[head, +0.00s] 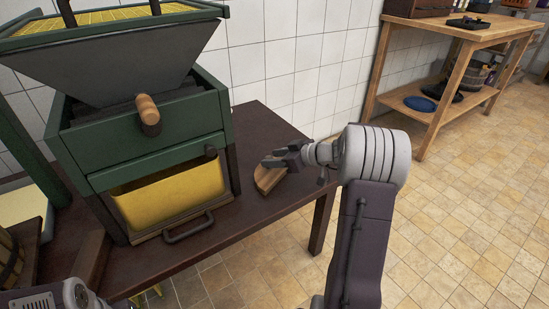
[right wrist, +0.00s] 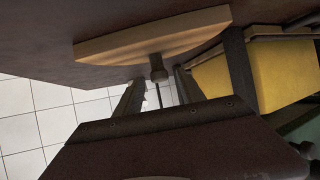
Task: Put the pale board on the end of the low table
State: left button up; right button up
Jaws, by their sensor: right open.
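The pale board (head: 268,180), a half-round wooden piece, lies on the right end of the dark low table (head: 262,130). In the right wrist view the board (right wrist: 150,35) shows with a dark knob (right wrist: 157,67) on its near side. My right gripper (head: 276,160) is over the board, partly covering it in the head view. Its jaws are open, one finger on each side of the knob in the right wrist view; I cannot tell whether they touch it. My left gripper is not in view; only part of my left arm shows at bottom left.
A green press (head: 150,150) with a yellow drawer (head: 175,197) and a handle (head: 188,228) stands on the table left of the board. A white tiled wall runs behind. A wooden workbench (head: 455,30) stands at the back right. The tiled floor on the right is clear.

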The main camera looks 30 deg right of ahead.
jog(key=p+v, duration=0.3)
jog(key=v, duration=0.9)
